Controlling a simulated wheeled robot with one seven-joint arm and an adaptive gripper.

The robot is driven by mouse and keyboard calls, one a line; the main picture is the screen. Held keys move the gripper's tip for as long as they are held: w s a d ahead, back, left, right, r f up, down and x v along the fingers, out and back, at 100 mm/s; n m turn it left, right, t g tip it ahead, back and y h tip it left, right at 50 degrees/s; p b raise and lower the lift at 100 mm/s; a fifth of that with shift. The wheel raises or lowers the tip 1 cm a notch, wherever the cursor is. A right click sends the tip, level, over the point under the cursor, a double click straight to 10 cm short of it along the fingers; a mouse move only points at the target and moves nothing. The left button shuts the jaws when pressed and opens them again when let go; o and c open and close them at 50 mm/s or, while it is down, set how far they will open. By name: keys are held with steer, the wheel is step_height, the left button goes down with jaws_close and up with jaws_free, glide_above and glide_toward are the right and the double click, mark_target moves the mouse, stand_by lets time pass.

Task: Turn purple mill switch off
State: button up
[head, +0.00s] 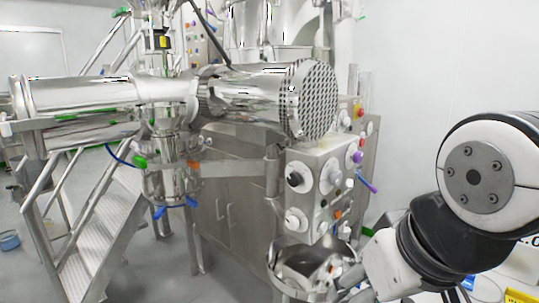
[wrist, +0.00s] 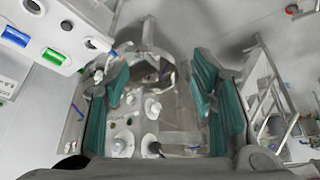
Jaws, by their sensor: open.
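A purple knob (head: 358,157) sits on the upper right part of a grey control panel (head: 318,160) in the head view. A thin purple-blue lever (head: 368,184) sticks out just below it. I cannot tell which way the knob is turned. My gripper (wrist: 160,80) is open in the wrist view, its teal-padded fingers apart with nothing held between them. A panel with white round knobs (wrist: 123,143) lies beyond and between the fingers. I cannot make out the purple knob in the wrist view. In the head view my arm reaches in low at right, and the fingers are not clear.
A large perforated steel drum (head: 312,100) overhangs the panel. Metal stairs (head: 103,215) stand at left. In the wrist view, a white box with blue and green buttons (wrist: 53,56) is close at upper left.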

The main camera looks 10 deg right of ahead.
steer(key=w+r+m+g+y, duration=0.15)
steer(key=w+m+y, duration=0.25)
steer(key=w+m, duration=0.6)
steer(key=m+t+y, duration=0.7)
steer(key=m+t, duration=0.4)
steer(key=m, duration=0.8)
glide_toward(360, 159)
steer(key=x, duration=0.9)
steer(key=shift+w, duration=0.25)
steer(key=c, duration=1.1)
